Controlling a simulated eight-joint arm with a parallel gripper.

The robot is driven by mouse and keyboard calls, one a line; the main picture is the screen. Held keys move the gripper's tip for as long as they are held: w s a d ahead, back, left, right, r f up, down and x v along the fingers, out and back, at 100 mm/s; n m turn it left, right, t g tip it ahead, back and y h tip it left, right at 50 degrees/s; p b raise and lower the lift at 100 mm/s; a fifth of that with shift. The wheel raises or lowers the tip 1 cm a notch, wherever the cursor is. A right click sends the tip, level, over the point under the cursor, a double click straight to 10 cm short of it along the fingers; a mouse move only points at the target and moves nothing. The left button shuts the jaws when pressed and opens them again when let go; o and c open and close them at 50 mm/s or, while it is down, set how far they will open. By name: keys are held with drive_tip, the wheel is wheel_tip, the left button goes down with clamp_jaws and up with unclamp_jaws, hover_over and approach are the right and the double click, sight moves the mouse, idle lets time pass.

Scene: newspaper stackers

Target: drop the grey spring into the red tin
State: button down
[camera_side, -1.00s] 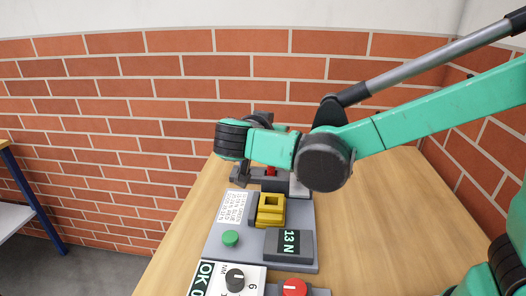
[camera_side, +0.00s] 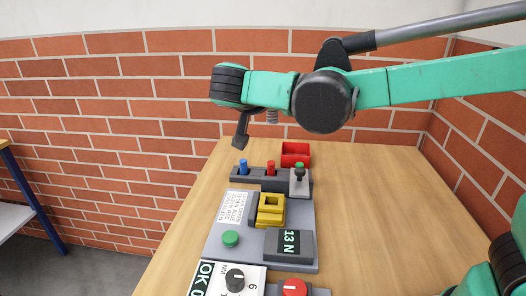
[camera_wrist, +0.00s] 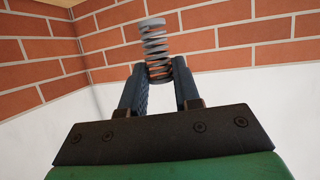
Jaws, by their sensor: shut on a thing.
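The grey spring (camera_wrist: 155,45) is held between the two dark fingers of my gripper (camera_wrist: 158,75) in the wrist view. In the side view the spring (camera_side: 272,117) shows in part below my arm, in the air above the far part of the bench. The red tin (camera_side: 296,148) stands on the wooden bench at the far end, behind the peg block. The spring is above the tin in the picture and a little to its left, clearly apart from it.
A grey panel (camera_side: 222,254) with a yellow fixture (camera_side: 271,209) lies nearer. The bench (camera_side: 370,210) is clear to the right.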

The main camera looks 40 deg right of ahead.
drive_tip(key=s+d+r+x, duration=0.1)
drive_tip(key=x, duration=2.7)
drive_tip(key=shift+s+a+f, duration=0.1)
drive_tip(key=shift+s+f, duration=0.05)
drive_tip(key=shift+f, duration=2.4)
drive_tip(key=c, duration=0.5)
unclamp_jaws()
drive_tip(key=shift+c, duration=0.2)
drive_tip(key=v, duration=0.5)
drive_tip(key=shift+s+a+r, duration=0.1)
drive_tip(key=shift+s+a, duration=0.1)
drive_tip(key=shift+a, duration=0.1)
